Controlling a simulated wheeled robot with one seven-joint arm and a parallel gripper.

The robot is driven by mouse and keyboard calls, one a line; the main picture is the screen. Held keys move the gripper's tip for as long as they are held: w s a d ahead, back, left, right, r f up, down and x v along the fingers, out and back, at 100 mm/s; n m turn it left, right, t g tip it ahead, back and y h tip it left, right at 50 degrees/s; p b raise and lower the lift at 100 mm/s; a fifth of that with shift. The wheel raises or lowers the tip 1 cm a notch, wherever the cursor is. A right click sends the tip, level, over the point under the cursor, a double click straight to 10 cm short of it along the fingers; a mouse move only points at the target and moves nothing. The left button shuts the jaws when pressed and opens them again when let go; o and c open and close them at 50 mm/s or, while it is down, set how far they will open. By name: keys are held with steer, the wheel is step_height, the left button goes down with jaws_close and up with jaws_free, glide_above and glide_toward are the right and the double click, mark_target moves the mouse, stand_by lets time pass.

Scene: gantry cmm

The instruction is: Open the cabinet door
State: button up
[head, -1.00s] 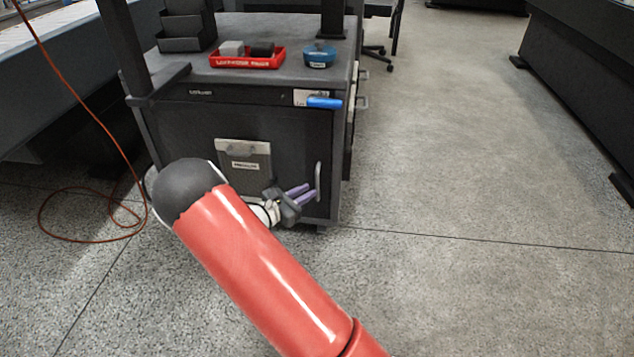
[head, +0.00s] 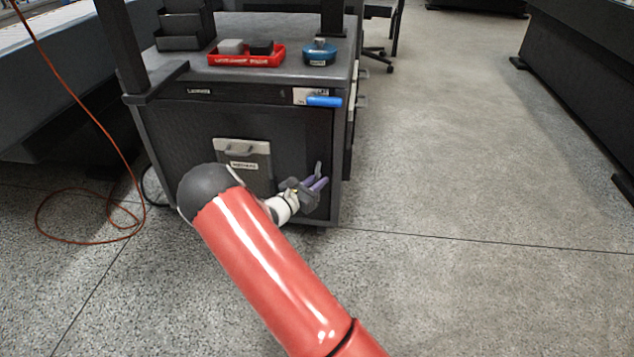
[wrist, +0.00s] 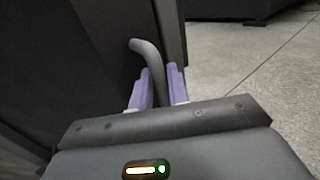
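The cabinet door (head: 195,125) is the dark front panel of the cabinet and looks closed. Its grey upright bar handle (head: 318,169) is at the door's right side, partly hidden by my gripper. My gripper (head: 317,184) has purple fingers and is at the handle. In the wrist view the handle (wrist: 148,55) curves out from the door and runs down between the two purple fingers (wrist: 163,85). The fingers stand apart on either side of it. Whether both press on the bar cannot be told.
A blue-handled item (head: 324,101) sticks out above the door. A red tray (head: 246,60) and a blue round container (head: 319,53) stand on the cabinet top. An orange cable (head: 90,240) lies on the floor at left. The floor (head: 470,180) at right is clear.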

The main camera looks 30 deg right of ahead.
jaws_close()
steer(key=shift+s, duration=0.1)
